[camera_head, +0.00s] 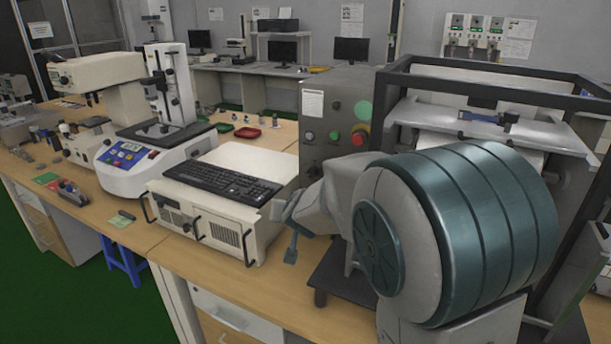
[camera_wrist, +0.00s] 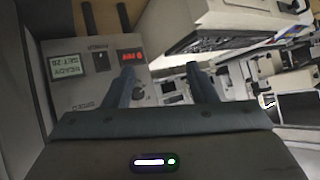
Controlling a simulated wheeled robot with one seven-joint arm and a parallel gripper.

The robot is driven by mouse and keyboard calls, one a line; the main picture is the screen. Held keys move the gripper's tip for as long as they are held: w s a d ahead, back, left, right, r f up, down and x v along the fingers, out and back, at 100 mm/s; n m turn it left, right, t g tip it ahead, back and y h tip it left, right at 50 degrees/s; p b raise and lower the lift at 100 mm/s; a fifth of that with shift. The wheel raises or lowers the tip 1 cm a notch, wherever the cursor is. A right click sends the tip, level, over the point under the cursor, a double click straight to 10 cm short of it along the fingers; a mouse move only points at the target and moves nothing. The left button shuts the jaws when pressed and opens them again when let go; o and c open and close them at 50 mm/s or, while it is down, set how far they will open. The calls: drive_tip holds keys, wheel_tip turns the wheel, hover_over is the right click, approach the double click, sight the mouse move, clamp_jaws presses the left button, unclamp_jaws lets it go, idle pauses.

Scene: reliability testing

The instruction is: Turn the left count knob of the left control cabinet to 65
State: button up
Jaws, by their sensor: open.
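The grey control cabinet (camera_head: 318,172) stands right of the beige keyboard unit, with round buttons on its front. The wrist view shows a grey panel (camera_wrist: 84,88), turned over in the picture, with a green screen (camera_wrist: 68,65) that seems to read "READY, SET 20" and a red display (camera_wrist: 131,56). I cannot tell for certain that it is the same cabinet. A dark round part (camera_wrist: 139,92) on the panel is partly hidden by a finger; I cannot tell if it is the left count knob. My gripper (camera_wrist: 160,67) is open with nothing between its fingers; one finger shows in the head view (camera_head: 291,248).
A beige unit (camera_head: 185,195) with a black keyboard (camera_head: 222,183) on top stands left of my gripper. A white instrument (camera_head: 150,160) stands further left. A black-framed machine (camera_head: 480,75) is at the right, partly hidden by my arm. Bare table (camera_head: 225,290) shows in front.

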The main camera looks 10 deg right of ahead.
sight(311, 173)
drive_tip(key=w+a+m+t+h, duration=0.25)
drive_tip(key=w+h, duration=0.55)
drive_tip(key=h, duration=0.4)
drive_tip(key=shift+m+t, duration=0.35)
drive_tip(key=shift+m, duration=0.1)
drive_tip(key=x, duration=1.4)
drive_tip(key=shift+s+d+f+p, duration=0.15)
drive_tip(key=shift+s+d+p, duration=0.2)
drive_tip(key=shift+d, duration=0.1)
drive_tip(key=c, duration=1)
